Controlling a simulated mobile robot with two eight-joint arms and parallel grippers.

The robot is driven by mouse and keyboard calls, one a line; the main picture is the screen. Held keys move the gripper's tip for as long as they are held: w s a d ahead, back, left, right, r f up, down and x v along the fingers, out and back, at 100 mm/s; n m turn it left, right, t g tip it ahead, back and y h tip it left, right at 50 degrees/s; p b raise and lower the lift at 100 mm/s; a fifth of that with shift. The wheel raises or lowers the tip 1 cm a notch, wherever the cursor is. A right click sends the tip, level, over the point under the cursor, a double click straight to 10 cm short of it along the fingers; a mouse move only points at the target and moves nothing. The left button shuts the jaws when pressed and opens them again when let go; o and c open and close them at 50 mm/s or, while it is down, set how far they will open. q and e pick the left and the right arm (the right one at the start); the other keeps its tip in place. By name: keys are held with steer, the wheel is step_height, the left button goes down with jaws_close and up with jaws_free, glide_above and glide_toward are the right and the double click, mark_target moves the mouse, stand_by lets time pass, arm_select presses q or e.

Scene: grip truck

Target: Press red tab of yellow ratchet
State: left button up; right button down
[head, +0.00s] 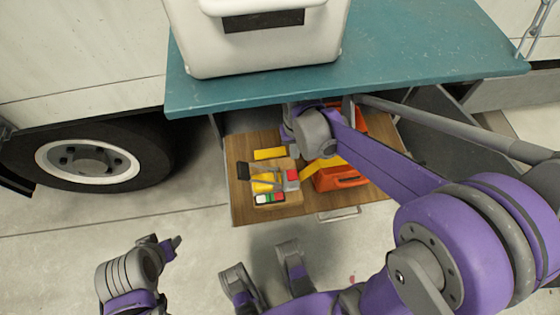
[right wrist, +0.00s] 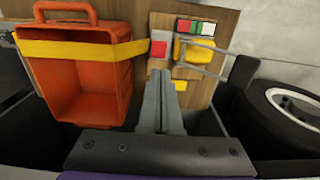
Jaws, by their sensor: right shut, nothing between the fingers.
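The yellow ratchet (head: 264,184) sits on the wooden board of the open drawer, with a grey metal frame and a dark grip at its left end. Its red tab (head: 292,175) is at its right side. In the right wrist view the ratchet (right wrist: 196,50) is right of the red tab (right wrist: 158,48). My right gripper (right wrist: 160,75) is shut and empty, its tips just below the tab in that view; I cannot tell whether they touch it. In the head view its tips are mostly hidden by the wrist. My left gripper (head: 165,243) is low at the left, away from the drawer.
An orange case (right wrist: 95,90) with a yellow strap (right wrist: 75,50) across it stands beside the ratchet. A yellow piece (head: 268,153) lies behind it. A teal tabletop (head: 420,60) with a white cooler (head: 255,50) overhangs the drawer. A truck wheel (head: 90,160) is at left.

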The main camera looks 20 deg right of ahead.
mark_target(292, 177)
stand_by(0.3)
steer(key=shift+f, duration=0.1)
step_height(292, 177, down, 14)
steer(key=b, duration=0.4)
stand_by(0.3)
